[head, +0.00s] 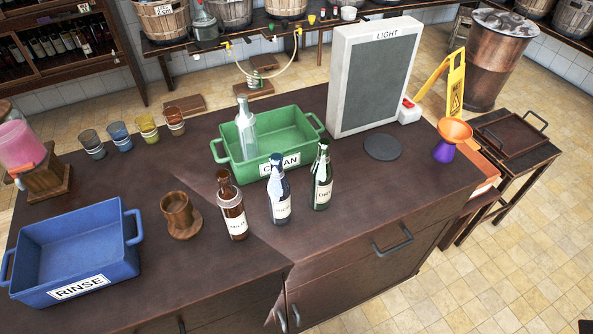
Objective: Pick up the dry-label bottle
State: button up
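Three labelled bottles stand upright in a row on the dark counter (345,242). The brown bottle (231,205) is at left, the blue bottle (279,190) in the middle and the dark green bottle (321,177) at right. Each has a white label on its lower body. The label words are too small to read surely, so I cannot tell which one says dry. A clear bottle (246,130) stands in the green CLEAN tub (225,162) behind them; no label shows on it. My gripper is not in view.
A blue RINSE tub (120,262) and a wooden cup (178,214) are left of the bottles. Behind stand a LIGHT panel (372,80) and several cups. The counter in front of the bottles is clear.

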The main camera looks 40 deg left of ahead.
aim_at(321, 169)
jog(key=i+j+u, duration=0.1)
jog(key=u, duration=0.3)
jog(key=i+u, duration=0.5)
jog(key=u, duration=0.3)
jog(key=i+l+u, duration=0.1)
jog(key=u, duration=0.3)
jog(key=i+u, duration=0.1)
jog(key=u, duration=3.3)
